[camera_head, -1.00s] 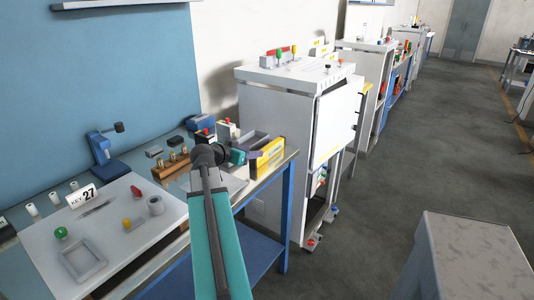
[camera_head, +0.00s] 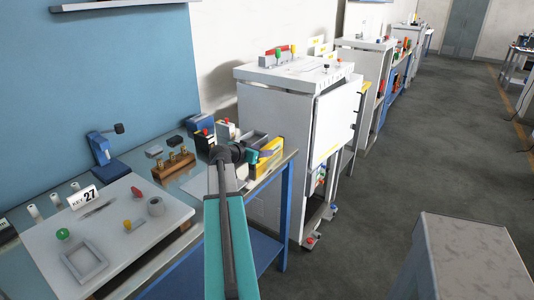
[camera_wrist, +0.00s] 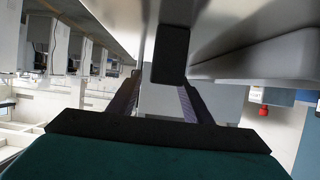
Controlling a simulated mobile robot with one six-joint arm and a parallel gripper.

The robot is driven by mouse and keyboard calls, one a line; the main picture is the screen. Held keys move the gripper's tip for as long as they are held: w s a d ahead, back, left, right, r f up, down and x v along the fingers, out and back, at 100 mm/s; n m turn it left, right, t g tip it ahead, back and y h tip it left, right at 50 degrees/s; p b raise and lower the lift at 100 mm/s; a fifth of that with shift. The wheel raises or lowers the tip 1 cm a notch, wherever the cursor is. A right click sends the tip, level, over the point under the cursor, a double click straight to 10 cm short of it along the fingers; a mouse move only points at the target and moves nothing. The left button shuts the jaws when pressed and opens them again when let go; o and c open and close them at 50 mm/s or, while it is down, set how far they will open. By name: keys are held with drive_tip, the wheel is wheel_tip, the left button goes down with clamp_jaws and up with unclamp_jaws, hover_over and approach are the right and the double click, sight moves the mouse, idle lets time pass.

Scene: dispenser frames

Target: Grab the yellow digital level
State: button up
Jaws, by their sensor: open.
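The yellow digital level (camera_head: 271,146) stands near the right end of the workbench in the head view, partly hidden by my gripper. My gripper (camera_head: 266,155) is at the level's near side and overlaps it in that view; I cannot tell whether they touch. In the wrist view my gripper (camera_wrist: 158,92) is open, with its two dark fingers spread apart. A dark block (camera_wrist: 171,52) shows just beyond the fingers there; I cannot tell whether it is part of the level. No yellow surface shows clearly in the wrist view.
A grey bin (camera_head: 252,138) and dark boxes stand behind my gripper. A wooden block with brass pieces (camera_head: 173,165) and a white board (camera_head: 125,250) lie to the left. A white cabinet (camera_head: 275,110) stands close right of the bench.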

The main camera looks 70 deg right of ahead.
sight(264, 149)
drive_tip(key=shift+d, duration=0.15)
drive_tip(key=shift+s+d+f+p, duration=0.2)
drive_tip(key=shift+d+p, duration=0.25)
drive_tip(key=shift+d, duration=0.15)
drive_tip(key=shift+p+x, duration=0.6)
drive_tip(key=shift+x, duration=1.2)
clamp_jaws()
drive_tip(key=shift+r, duration=0.15)
